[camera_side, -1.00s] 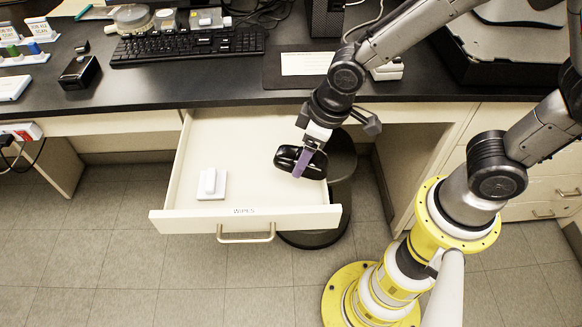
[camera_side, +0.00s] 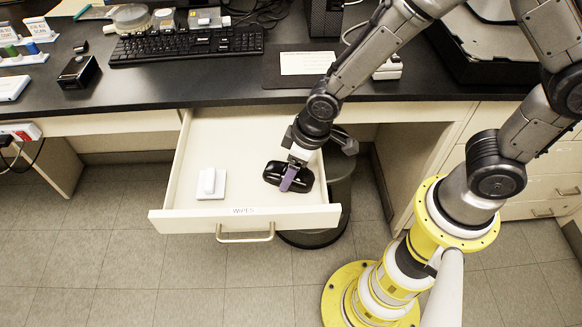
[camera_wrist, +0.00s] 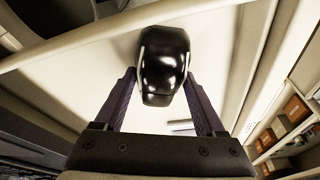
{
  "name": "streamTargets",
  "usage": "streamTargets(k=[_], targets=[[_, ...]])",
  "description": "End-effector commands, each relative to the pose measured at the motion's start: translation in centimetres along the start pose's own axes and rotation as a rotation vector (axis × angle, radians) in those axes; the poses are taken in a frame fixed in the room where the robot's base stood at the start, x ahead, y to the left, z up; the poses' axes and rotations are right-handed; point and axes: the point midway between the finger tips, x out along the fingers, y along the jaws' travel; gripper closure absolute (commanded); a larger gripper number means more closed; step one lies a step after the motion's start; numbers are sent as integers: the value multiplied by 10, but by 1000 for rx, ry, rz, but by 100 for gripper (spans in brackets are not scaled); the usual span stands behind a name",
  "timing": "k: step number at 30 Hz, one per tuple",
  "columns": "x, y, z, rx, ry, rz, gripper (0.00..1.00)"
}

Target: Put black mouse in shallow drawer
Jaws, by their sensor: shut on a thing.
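The black mouse (camera_side: 300,177) is glossy and dark, and sits between the purple fingers of my gripper (camera_side: 289,178). In the wrist view the mouse (camera_wrist: 164,66) is held between both fingers of my gripper (camera_wrist: 165,92). The shallow drawer (camera_side: 250,150) is pulled open below the desk, with a cream interior and a "WIPES" label on its front. The mouse is inside the drawer's outline, on the right side. I cannot tell whether it touches the drawer floor.
A white block on a white base (camera_side: 210,184) lies in the drawer's left part. The drawer's front wall (camera_side: 200,221) has a metal handle. The desk edge (camera_side: 240,98) runs behind and above the drawer. The middle of the drawer is clear.

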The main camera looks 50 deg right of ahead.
Motion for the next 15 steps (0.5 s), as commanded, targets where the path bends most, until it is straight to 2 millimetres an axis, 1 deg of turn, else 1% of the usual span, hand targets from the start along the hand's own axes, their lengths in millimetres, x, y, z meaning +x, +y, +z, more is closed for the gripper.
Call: streamTargets(k=[1, 5, 12, 15], targets=[[1, 0, 0, 0, -1, 0, 24], [0, 0, 0, 0, 0, 0, 1], [0, 0, 0, 0, 0, 0, 0], [-5, 0, -2, 0, 3, 0, 0]])
